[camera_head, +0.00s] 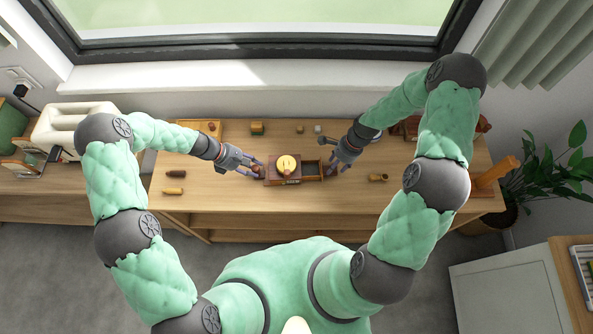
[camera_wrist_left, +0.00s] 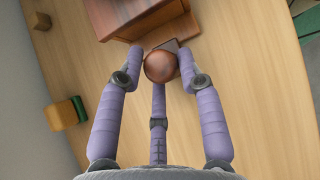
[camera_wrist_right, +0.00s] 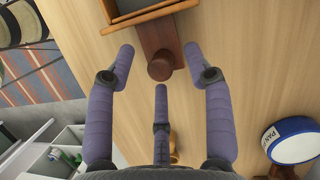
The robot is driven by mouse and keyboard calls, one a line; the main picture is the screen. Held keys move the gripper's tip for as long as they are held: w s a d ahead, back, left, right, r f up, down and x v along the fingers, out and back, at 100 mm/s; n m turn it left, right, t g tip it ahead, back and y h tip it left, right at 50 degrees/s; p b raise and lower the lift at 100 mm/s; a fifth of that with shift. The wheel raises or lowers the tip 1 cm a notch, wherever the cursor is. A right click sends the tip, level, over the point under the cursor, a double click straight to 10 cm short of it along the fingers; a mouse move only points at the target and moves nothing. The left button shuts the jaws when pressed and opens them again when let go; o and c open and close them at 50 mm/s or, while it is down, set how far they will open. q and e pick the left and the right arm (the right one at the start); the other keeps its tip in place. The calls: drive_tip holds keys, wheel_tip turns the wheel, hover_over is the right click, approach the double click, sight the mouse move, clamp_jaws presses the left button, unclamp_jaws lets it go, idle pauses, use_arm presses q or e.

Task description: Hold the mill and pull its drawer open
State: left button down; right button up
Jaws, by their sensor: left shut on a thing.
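The wooden mill (camera_head: 284,181) stands mid-table with a round yellow top. Its drawer (camera_head: 312,170) sticks out open on the right; the open box also shows at the top of the right wrist view (camera_wrist_right: 150,10). My left gripper (camera_head: 257,171) is at the mill's left side, shut on a round brown ball (camera_wrist_left: 160,67) beside a flat grey piece. My right gripper (camera_head: 331,166) is at the drawer's right end. In the right wrist view its fingers are apart on either side of a round wooden knob (camera_wrist_right: 160,66), with gaps showing.
On the wooden table (camera_head: 225,220) lie a dark piece (camera_head: 176,174), a tan piece (camera_head: 173,190) and a small brass-coloured item (camera_head: 378,177). A small block (camera_head: 257,128) stands behind. A wooden stand (camera_head: 494,173) is at the right end. Bare tabletop lies before the mill.

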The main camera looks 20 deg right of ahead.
drive_tip(key=v, duration=1.2)
idle(0.5)
use_arm(q)
drive_tip(key=c, duration=0.7)
unclamp_jaws()
drive_tip(key=shift+c, duration=0.2)
